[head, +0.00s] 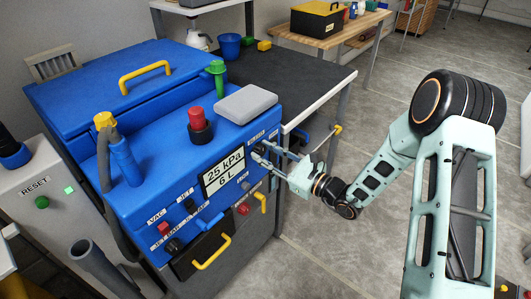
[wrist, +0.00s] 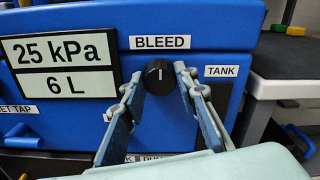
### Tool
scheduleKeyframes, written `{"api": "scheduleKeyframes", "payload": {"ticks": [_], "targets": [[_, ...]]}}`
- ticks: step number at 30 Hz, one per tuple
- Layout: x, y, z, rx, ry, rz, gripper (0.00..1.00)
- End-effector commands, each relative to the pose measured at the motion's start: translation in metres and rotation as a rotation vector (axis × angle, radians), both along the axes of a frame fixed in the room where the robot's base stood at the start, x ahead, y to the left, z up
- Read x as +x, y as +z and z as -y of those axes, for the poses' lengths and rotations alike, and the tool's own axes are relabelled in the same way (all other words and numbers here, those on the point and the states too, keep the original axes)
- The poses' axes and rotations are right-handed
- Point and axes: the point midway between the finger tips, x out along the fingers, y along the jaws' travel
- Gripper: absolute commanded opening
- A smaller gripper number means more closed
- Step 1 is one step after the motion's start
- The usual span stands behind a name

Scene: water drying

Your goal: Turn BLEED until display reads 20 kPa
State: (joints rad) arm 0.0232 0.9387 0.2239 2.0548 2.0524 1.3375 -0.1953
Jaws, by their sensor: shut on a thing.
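The BLEED knob (wrist: 160,76) is a black round knob with a white pointer line, which stands about upright. It sits under the BLEED label (wrist: 160,42) on the front of the blue machine (head: 165,195). My gripper (wrist: 160,80) has one finger on each side of the knob and is shut on it. In the head view my gripper (head: 262,153) reaches the panel from the right and hides most of the knob. The display (wrist: 59,65) reads 25 kPa and 6 L; it also shows in the head view (head: 224,171).
A TANK label (wrist: 221,71) is right of the knob. Other knobs and labels, including VAC and JET, line the panel's lower left. A black drawer (head: 200,250) with a yellow handle is below. A dark bench (head: 290,85) stands behind, with open floor to the right.

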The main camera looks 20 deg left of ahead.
Motion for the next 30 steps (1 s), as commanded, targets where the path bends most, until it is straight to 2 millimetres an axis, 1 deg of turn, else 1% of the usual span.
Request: {"api": "scheduleKeyframes", "payload": {"ticks": [5, 11, 30], "targets": [[0.0005, 0.0016, 0.0010, 0.023, -0.002, -0.053, 0.04], [0.0008, 0.0026, 0.0013, 0.074, -0.003, -0.178, 0.04], [0.0011, 0.0024, 0.0017, 0.304, -0.003, -0.736, 0.04]]}}
